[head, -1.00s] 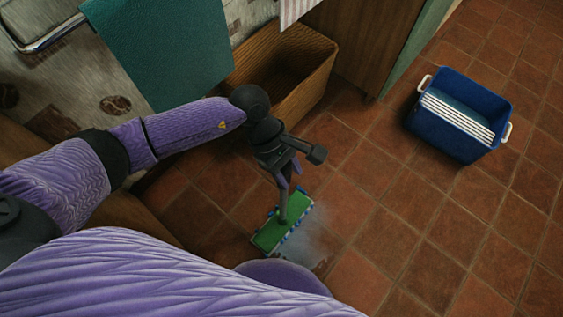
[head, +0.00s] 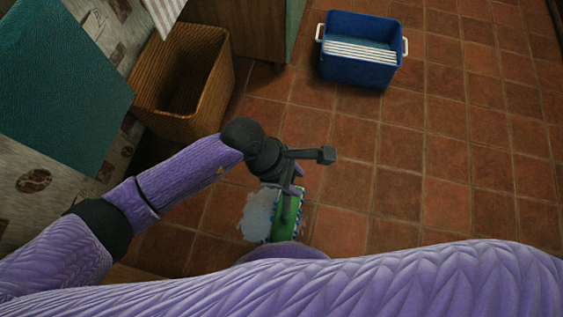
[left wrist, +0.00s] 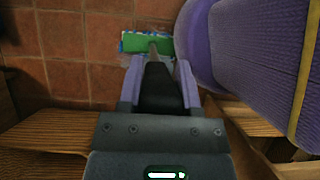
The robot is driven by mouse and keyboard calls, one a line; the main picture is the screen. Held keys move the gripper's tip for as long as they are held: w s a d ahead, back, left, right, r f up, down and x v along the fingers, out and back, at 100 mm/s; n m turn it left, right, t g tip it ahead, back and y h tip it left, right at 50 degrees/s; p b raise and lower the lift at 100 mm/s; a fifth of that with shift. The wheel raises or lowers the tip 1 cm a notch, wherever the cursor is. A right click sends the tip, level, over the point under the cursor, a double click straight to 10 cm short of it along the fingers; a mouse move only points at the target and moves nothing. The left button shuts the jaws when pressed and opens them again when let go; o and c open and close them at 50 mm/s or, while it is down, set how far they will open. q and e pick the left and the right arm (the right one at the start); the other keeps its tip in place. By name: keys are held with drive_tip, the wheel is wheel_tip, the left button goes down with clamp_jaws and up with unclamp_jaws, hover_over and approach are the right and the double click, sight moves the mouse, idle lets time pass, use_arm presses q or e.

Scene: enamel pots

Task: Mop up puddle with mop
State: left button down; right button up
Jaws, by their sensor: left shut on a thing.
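The mop has a flat green head (head: 289,214) with a blue and white fringe, resting on the tiled floor. The pale puddle (head: 257,213) lies directly to the left of the mop head, which borders or partly covers its right side. My left gripper (head: 291,190) is shut on the mop's dark handle, above the head. In the left wrist view the handle (left wrist: 153,50) runs from between the fingers to the green head (left wrist: 134,43). My right gripper is not in view.
A blue bucket (head: 342,67) with a white slatted insert stands on the floor at the top. A wicker basket (head: 190,122) stands at the left, near a teal cloth (head: 60,95) and a wooden cabinet (head: 250,30). The floor at the right is clear.

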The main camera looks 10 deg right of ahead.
use_arm(q)
drive_tip(key=s+d+b, duration=0.2)
drive_tip(key=s+d, duration=0.2)
drive_tip(key=d, duration=0.6)
drive_tip(key=w+a, duration=0.5)
drive_tip(key=a, duration=0.7)
drive_tip(key=w+a, duration=0.4)
drive_tip(key=a, duration=0.9)
drive_tip(key=r+p, duration=0.3)
drive_tip(key=r, duration=0.1)
drive_tip(key=shift+w+r, duration=0.1)
drive_tip(key=shift+w, duration=0.15)
